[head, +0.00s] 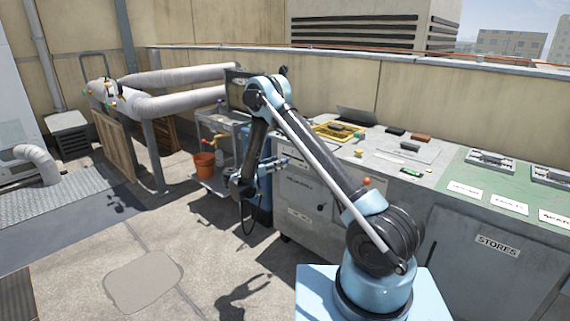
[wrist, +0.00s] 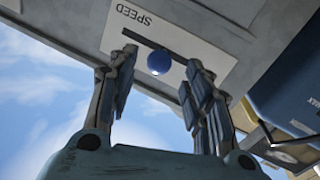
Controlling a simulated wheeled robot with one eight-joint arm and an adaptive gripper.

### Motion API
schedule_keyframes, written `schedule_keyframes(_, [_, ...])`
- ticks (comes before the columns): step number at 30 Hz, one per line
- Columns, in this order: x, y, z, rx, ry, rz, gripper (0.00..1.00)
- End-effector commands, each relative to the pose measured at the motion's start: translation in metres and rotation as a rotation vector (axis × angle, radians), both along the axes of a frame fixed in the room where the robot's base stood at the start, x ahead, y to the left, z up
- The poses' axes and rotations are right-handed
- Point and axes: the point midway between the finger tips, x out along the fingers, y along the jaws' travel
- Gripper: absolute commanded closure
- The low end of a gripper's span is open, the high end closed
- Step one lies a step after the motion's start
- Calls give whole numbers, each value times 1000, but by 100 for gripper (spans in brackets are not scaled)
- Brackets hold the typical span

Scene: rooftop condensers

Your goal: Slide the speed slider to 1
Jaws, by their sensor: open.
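In the wrist view, a white plate marked SPEED (wrist: 133,15), its lettering upside down, carries a dark straight slot (wrist: 148,40). A round blue knob (wrist: 159,62) stands out in front of the slot. My gripper (wrist: 158,68) is open, with one finger on each side of the knob and visible gaps between. I cannot tell how deep the fingertips reach around it. Part of the slot's right end is hidden by the right finger, and no scale numbers are readable. In the head view, my gripper (head: 283,162) is at the workbench's front left; the knob cannot be made out there.
The grey workbench (head: 450,235) runs to the right, with a yellow tray (head: 338,131) and small items on top. A red-orange knob (head: 367,181) is on its front. A cart (head: 222,125) and an orange bucket (head: 204,165) stand behind my arm. Floor at front left is clear.

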Motion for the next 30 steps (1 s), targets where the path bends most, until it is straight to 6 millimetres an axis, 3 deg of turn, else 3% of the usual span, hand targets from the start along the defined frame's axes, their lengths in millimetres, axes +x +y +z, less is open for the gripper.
schedule_keyframes(9, [27, -32, 0, 0, 0, -1, 54])
schedule_keyframes(22, [32, -37, 0, 0, 0, 0, 54])
schedule_keyframes(28, [32, -37, 0, 0, 0, 0, 100])
schedule_keyframes(30, [32, -38, 0, 0, 0, 0, 100])
